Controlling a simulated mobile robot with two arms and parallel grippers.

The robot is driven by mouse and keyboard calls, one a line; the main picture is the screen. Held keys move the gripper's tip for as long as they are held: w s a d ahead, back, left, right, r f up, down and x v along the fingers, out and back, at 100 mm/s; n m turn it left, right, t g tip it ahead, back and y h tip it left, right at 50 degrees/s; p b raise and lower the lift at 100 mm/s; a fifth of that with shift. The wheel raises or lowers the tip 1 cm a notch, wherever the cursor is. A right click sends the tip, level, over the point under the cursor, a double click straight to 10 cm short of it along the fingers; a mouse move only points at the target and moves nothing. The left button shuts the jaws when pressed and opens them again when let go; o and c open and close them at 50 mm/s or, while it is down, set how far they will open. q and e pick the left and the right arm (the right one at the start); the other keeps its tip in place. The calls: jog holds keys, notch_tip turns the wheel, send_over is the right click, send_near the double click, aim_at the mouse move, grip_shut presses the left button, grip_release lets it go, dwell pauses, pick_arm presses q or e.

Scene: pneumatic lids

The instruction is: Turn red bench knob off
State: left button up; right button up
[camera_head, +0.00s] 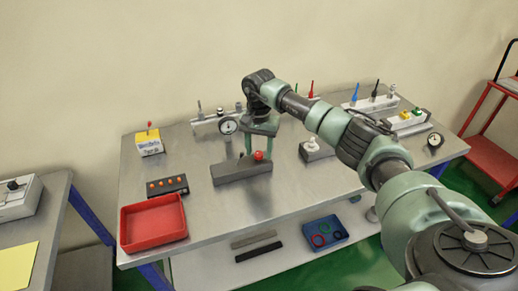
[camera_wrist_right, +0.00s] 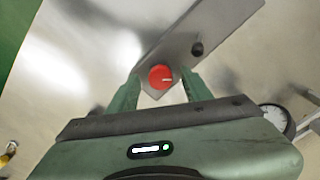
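The red knob (camera_head: 259,155) stands on the right end of a long dark grey block (camera_head: 232,174) on the bench. In the right wrist view the round red knob (camera_wrist_right: 161,76) has a small pale mark pointing right. My right gripper (camera_head: 258,140) is above and behind the knob, fingers pointing down. In the wrist view its two fingers (camera_wrist_right: 162,80) are spread on either side of the knob, with a gap on each side, so it is open; I cannot tell how far above the knob the tips are. My left gripper is not in view.
A dial gauge (camera_head: 228,126) stands just left of my right gripper. A white fitting (camera_head: 312,145) is right of the block. The front middle of the bench (camera_head: 225,215) is clear.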

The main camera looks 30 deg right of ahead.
jog(key=shift+w, duration=0.1)
jog(key=c, duration=1)
grip_shut()
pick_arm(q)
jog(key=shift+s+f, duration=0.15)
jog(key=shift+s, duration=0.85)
